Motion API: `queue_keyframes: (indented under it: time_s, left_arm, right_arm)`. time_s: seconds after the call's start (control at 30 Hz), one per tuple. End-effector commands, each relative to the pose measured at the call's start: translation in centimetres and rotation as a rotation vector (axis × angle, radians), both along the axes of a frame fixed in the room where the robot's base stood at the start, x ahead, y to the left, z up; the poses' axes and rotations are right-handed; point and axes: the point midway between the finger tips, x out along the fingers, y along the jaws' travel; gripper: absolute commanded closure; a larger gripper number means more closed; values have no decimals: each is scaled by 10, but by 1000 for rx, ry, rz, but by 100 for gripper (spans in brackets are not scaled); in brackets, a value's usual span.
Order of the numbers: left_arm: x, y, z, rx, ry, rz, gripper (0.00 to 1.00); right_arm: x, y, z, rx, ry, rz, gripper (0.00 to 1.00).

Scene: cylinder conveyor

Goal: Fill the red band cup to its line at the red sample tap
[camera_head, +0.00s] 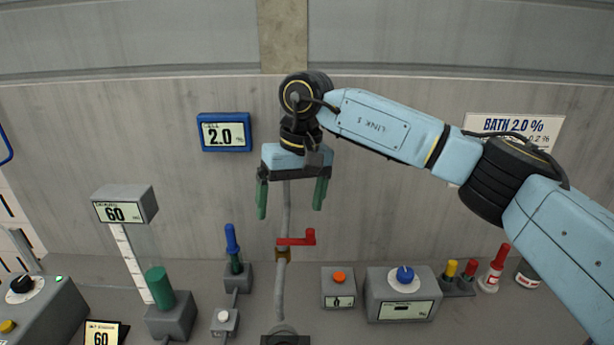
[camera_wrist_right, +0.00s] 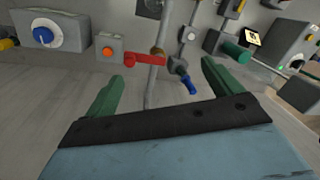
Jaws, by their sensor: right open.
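The red sample tap (camera_head: 297,239) is a red lever on a grey upright pipe; it also shows in the right wrist view (camera_wrist_right: 145,60). My right gripper (camera_head: 290,210) is open and empty, its green fingers pointing down above the tap, apart from it. The pipe passes between or behind the fingers in the head view. I cannot tell a red band cup for sure. A white bottle (camera_head: 490,282) with a red cap and red band stands at the right of the bench. Beside it is a white, dark-topped container (camera_head: 527,276) with red marking, partly hidden by my right arm.
A blue-handled fitting (camera_head: 232,239) stands left of the pipe. Right of it are an orange-button box (camera_head: 338,295) and a blue-knob box (camera_head: 404,296). A green cylinder (camera_head: 160,287) stands by a scale post reading 60. A blue-framed wall display (camera_head: 224,115) reads 2.0.

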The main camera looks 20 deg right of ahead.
Motion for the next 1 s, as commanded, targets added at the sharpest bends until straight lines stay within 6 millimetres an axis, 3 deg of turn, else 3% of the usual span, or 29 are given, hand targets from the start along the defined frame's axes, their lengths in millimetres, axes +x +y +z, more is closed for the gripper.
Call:
queue_keyframes:
  time_s: [0.03,0.13,0.33,1.0]
  left_arm:
    - [0,0,0,0,1,0,64]
    - [0,-1,0,-1,1,0,64]
    - [-1,-2,-4,-3,2,1,64]
    - [-3,-3,-54,-3,5,0,64]
  right_arm:
    - [4,-16,9,-62,-13,13,9]
    - [7,-34,18,-136,-18,32,9]
    - [8,-40,16,-163,-18,41,9]
    - [7,-39,-57,-159,-17,39,9]
